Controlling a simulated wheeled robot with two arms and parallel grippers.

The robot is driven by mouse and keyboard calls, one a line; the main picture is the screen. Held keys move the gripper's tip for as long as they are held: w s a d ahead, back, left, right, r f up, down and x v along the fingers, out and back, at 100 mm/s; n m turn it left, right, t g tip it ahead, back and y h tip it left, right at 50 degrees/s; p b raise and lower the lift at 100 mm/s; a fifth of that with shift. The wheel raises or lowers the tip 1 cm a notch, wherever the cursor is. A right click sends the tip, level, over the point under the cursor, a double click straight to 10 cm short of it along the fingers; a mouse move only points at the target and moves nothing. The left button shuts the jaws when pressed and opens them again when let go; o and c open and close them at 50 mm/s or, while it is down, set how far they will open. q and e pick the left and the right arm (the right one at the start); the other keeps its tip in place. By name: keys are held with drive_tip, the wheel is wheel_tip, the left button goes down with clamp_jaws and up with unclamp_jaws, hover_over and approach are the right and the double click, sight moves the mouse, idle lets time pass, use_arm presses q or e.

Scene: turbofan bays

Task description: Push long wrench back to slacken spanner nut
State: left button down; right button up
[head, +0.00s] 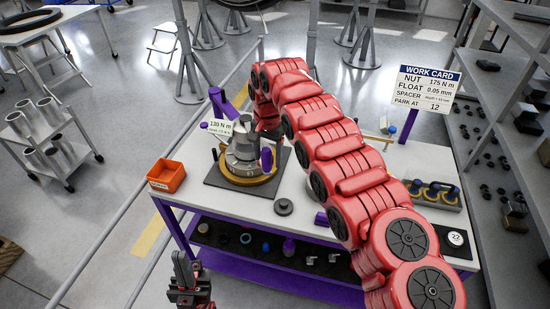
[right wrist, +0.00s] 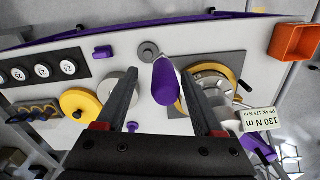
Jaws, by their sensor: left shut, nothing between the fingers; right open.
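The spanner nut assembly (head: 243,150) is a grey metal hub on a gold ring, set on a dark square plate (head: 215,177). A purple grip (head: 267,158), seemingly the long wrench's handle, stands at its right side. In the right wrist view this purple grip (right wrist: 166,84) shows between the fingers of my right gripper (right wrist: 160,78), which is open. I cannot tell if the fingers touch it. In the head view my red right arm hides that gripper. A tag (head: 220,127) reads 130 N m. My left gripper (head: 188,290) is shut and empty, in front of the bench.
An orange bin (head: 166,176) is at the bench's left end. A dark disc (head: 284,207) lies on the bench. A yellow disc (right wrist: 80,102) and a silver disc (right wrist: 119,84) lie nearby. The work card (head: 427,88) stands behind. A lower shelf (head: 225,240) holds small parts.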

drive_tip(key=shift+w+a+f, duration=0.15)
drive_tip(key=shift+w+f, duration=0.05)
drive_tip(key=shift+f, duration=0.3)
drive_tip(key=shift+w+a+f, duration=0.15)
drive_tip(key=shift+w+f, duration=0.05)
drive_tip(key=shift+f, duration=0.3)
drive_tip(key=shift+s+r, duration=0.15)
drive_tip(key=shift+s, duration=0.1)
drive_tip(key=shift+c, duration=0.9)
clamp_jaws()
